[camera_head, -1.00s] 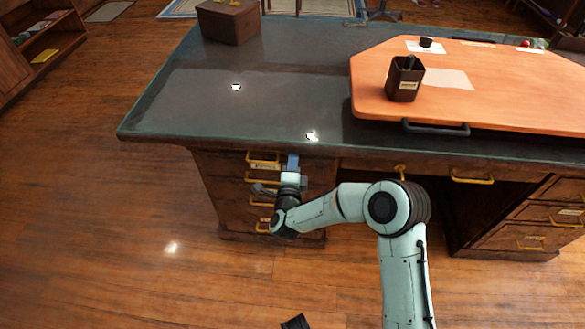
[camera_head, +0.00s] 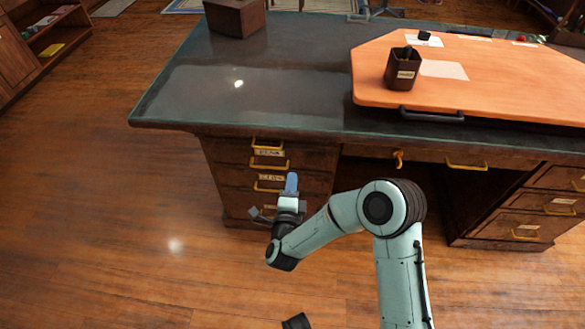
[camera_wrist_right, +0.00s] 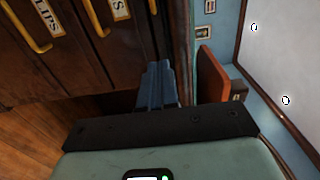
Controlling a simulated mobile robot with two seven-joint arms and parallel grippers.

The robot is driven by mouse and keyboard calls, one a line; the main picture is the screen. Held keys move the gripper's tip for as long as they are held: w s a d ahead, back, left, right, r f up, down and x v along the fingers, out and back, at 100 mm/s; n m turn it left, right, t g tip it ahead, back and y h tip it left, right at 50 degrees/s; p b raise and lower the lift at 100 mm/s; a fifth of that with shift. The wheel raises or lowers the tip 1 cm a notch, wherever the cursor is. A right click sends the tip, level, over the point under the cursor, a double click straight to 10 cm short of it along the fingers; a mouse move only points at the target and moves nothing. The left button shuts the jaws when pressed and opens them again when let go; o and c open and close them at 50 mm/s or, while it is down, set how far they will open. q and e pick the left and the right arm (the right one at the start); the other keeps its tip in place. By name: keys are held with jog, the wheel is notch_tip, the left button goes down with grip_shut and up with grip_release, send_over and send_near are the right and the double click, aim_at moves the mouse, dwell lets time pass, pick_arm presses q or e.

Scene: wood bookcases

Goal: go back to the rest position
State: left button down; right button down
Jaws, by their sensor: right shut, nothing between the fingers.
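My right gripper (camera_head: 291,184) is in front of the desk's left drawer stack, below the level of the desktop, and points toward the drawers. Its blue fingers are together with nothing between them; they also show shut in the right wrist view (camera_wrist_right: 158,84). The arm bends at the elbow on the right side of the head view. My left gripper does not show in either view.
The desk (camera_head: 255,105) has brass-handled drawers (camera_head: 268,163) facing the arm. An orange board (camera_head: 490,98) holding a dark pen cup (camera_head: 402,70) lies on top, with a brown box (camera_head: 235,17) at the back left. The wooden floor (camera_head: 110,220) at left is clear.

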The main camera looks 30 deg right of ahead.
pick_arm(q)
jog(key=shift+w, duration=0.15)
pick_arm(e)
jog(key=shift+s+a, duration=0.2)
